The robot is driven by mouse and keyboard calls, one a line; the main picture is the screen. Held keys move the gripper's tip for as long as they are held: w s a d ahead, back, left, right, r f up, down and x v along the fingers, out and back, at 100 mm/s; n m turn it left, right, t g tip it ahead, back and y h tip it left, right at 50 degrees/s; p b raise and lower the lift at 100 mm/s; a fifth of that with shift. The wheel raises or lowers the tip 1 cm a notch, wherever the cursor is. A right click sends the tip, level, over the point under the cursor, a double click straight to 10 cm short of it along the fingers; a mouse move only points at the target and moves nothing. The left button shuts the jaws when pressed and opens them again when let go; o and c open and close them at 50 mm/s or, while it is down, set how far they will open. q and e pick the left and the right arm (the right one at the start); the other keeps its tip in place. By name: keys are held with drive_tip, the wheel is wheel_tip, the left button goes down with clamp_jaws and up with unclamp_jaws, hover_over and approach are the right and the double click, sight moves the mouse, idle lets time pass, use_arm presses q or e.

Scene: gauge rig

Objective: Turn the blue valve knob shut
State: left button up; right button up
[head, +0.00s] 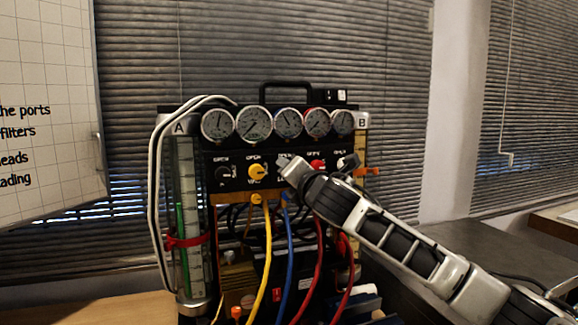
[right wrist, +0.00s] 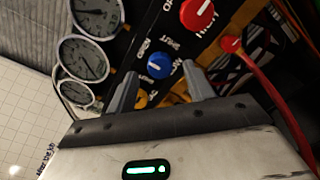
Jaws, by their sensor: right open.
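The blue valve knob (right wrist: 158,66) shows in the right wrist view, on the black panel between a red knob (right wrist: 198,14) and a yellow knob (right wrist: 141,100). My right gripper (right wrist: 160,76) is open, with one finger on either side of the blue knob's position in that view. Nothing is held, and I cannot tell whether the fingertips reach around the knob or stop short of it. In the head view my right gripper (head: 289,167) covers the blue knob's place on the panel. My left gripper is not in view.
A row of several round gauges (head: 288,122) sits above the knobs. A yellow hose (head: 267,250), a blue hose (head: 290,250) and red hoses hang below. A clear tube column (head: 186,220) stands at the left. A grey countertop (head: 440,245) lies at the right.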

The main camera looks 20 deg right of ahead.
drive_tip(key=shift+w+p, duration=0.3)
drive_tip(key=shift+w, duration=1.45)
drive_tip(key=c, duration=1)
drive_tip(key=shift+o, duration=0.2)
